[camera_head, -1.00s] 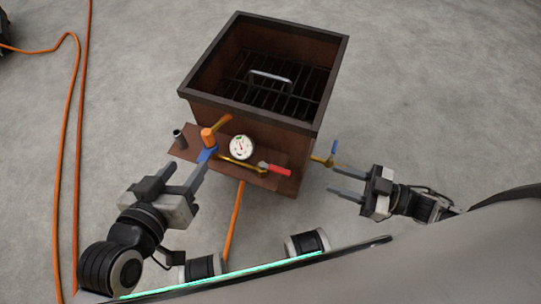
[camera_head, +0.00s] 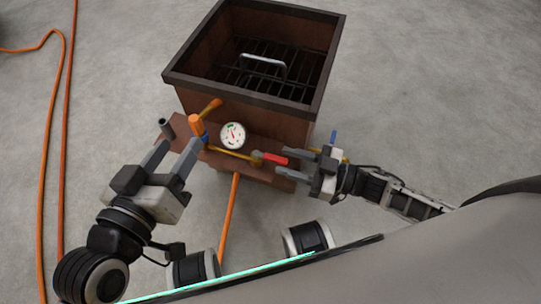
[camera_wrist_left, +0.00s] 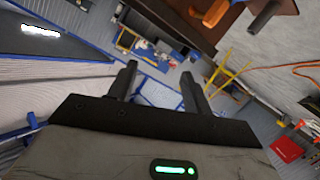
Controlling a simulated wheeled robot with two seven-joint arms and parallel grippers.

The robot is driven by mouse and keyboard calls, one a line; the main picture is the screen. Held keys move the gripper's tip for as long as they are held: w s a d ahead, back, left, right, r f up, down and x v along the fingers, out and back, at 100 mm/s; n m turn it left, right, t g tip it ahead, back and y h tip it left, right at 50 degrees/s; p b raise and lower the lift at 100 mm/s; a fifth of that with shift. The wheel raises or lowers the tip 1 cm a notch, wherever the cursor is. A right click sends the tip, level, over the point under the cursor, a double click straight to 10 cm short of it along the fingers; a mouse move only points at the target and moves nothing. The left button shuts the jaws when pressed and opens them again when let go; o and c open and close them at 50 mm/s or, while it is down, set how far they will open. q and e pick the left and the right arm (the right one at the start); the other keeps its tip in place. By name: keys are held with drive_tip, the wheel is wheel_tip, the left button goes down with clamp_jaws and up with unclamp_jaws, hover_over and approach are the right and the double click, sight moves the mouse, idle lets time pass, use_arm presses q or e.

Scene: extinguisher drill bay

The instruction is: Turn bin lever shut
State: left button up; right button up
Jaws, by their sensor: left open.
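The brown bin (camera_head: 300,112) stands on the floor with a shelf of fittings along its near side. A lever with a red grip (camera_head: 274,158) lies along a brass pipe on this shelf, pointing right. A blue lever (camera_head: 333,137) shows at the bin's right side, partly hidden behind my right gripper. My right gripper (camera_head: 294,162) is open, its fingertips close to the red grip's end; contact cannot be told. My left gripper (camera_head: 180,150) is open and empty beside the orange-capped valve (camera_head: 197,127). Its spread fingers also show in the left wrist view (camera_wrist_left: 158,78).
A round gauge (camera_head: 233,135) sits between the orange-capped valve and the red grip. A short dark pipe (camera_head: 165,128) stands at the shelf's left end. An orange hose (camera_head: 229,215) runs down from the shelf. Orange cables (camera_head: 62,150) lie at left. Floor at right is clear.

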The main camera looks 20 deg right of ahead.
sight(264, 155)
drive_tip(key=x, duration=0.5)
drive_tip(key=shift+b, duration=0.4)
clamp_jaws()
